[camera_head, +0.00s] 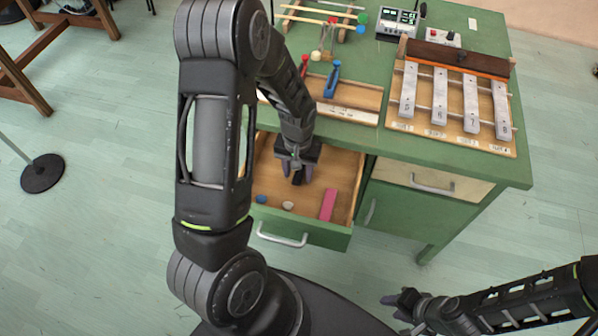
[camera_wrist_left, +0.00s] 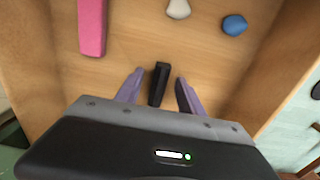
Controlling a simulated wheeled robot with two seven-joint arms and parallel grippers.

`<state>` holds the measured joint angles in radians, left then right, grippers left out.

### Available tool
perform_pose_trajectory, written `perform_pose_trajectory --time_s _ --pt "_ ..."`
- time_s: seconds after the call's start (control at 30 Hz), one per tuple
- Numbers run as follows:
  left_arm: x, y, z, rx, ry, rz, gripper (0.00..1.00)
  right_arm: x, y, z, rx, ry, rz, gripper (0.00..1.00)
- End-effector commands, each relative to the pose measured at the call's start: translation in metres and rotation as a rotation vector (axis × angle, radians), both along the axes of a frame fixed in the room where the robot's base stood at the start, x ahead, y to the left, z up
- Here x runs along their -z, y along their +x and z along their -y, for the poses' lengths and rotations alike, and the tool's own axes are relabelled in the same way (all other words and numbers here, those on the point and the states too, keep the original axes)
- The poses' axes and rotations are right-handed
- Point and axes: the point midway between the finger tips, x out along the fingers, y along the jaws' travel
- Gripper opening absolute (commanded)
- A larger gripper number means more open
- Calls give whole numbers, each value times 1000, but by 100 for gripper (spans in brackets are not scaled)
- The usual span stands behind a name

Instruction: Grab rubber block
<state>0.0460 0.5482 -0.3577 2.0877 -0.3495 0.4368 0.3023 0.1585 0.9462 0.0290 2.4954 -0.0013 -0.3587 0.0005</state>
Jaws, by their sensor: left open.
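A small black block (camera_wrist_left: 158,84) lies in the open wooden drawer, between the two fingers of my left gripper (camera_wrist_left: 160,88) in the left wrist view. The fingers are open, with a gap on each side of the block. In the head view, my left gripper (camera_head: 296,168) is low inside the drawer, and the black block (camera_head: 297,179) shows partly below its fingers. A longer pink block (camera_head: 328,205) lies in the drawer to the right; it is at upper left in the wrist view (camera_wrist_left: 92,26). My right gripper (camera_head: 393,307) is open and empty, away from the desk.
A white piece (camera_head: 288,206) and a blue piece (camera_head: 261,199) lie near the drawer front (camera_head: 325,237). Drawer walls stand around my left gripper. The green desktop (camera_head: 470,40) above holds metal bars (camera_head: 440,95) on a wooden board and a wooden tray (camera_head: 350,98).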

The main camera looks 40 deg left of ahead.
Motion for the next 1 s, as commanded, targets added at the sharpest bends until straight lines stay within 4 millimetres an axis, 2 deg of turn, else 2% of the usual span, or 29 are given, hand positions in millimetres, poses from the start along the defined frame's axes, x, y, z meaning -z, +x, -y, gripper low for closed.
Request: perform_pose_trajectory --time_s 0.07,0.57,1.0 --pt "0 0 0 0 0 0 41 0 0 0 0 0 0 36" --pt "0 0 0 0 0 0 0 0 0 0 0 0 0 36" --pt "0 0 0 0 0 0 0 0 0 0 0 0 0 36"
